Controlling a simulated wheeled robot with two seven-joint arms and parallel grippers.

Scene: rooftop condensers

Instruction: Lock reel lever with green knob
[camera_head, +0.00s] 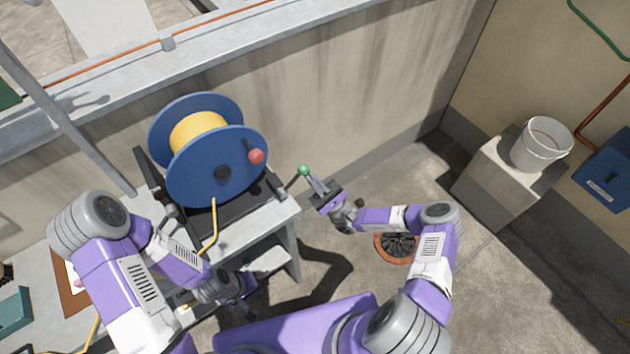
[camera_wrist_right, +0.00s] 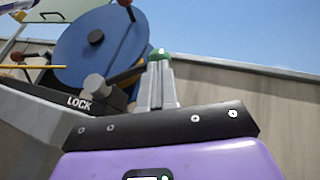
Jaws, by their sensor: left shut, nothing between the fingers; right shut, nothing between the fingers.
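The reel (camera_head: 222,190) has blue discs and a yellow core, and stands on a black base on the bench. A dark lever (camera_head: 293,182) with a green knob (camera_head: 304,170) sticks out from the base's right side. In the right wrist view, the base bears a white "LOCK" label (camera_wrist_right: 78,103) beside the lever's grey pivot (camera_wrist_right: 95,87). My right gripper (camera_head: 308,175) is shut and empty, its tips right at the green knob (camera_wrist_right: 159,54). The fingers partly hide the knob; I cannot tell whether they touch it. My left gripper (camera_head: 246,292) is shut and empty, low by the bench front.
A red knob (camera_head: 257,156) is on the reel's face. Yellow cable (camera_head: 214,230) hangs from the reel. A concrete wall (camera_head: 350,80) stands behind. A white bucket (camera_head: 541,145) sits on a block (camera_head: 500,182) at right. An orange-rimmed drain (camera_head: 397,246) is in the floor.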

